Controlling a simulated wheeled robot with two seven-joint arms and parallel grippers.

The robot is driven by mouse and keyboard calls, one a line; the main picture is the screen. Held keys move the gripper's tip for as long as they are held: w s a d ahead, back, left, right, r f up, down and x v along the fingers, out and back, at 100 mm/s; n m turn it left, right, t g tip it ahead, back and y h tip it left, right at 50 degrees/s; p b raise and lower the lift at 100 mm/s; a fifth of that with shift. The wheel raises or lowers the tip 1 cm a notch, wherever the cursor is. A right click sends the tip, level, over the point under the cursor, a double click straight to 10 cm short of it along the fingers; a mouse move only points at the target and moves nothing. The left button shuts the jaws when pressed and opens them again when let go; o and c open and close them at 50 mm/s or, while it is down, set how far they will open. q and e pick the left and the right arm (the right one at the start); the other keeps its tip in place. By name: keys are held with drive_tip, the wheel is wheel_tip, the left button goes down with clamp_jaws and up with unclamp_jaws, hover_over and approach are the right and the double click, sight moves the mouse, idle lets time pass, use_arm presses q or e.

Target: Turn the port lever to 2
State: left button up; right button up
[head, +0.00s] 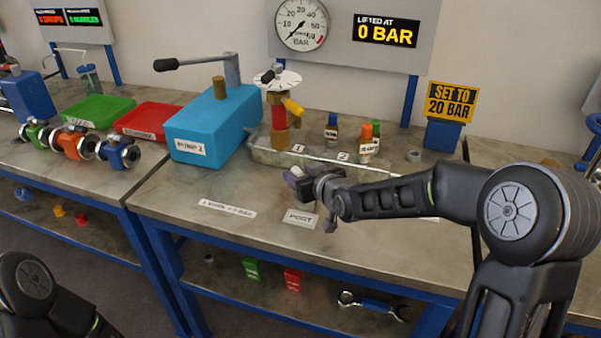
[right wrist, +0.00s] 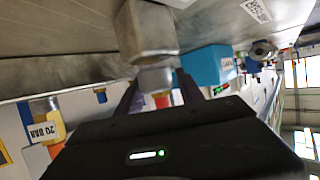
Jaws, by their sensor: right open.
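My right gripper (head: 294,180) is open at the front of the steel tray (head: 262,156), just below the plates marked 1 (head: 298,148) and 2 (head: 343,156). The port lever is mostly hidden behind this gripper in the head view. In the right wrist view, a grey metal piece (right wrist: 148,38), which seems to be the lever, has its narrower end between the open fingers of the right gripper (right wrist: 157,95). I cannot tell whether the fingers touch it. A PORT label (head: 300,218) lies on the bench below. My left gripper is out of view.
A blue pump (head: 213,128) stands left of the tray, with a red-and-brass valve (head: 280,115) behind the tray's left part. Small bottles (head: 369,140) stand behind the plates. A gauge (head: 302,24) hangs above. The front bench top is mostly clear.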

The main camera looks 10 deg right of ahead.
drive_tip(key=shift+c, duration=0.4)
clamp_jaws()
idle(1.0)
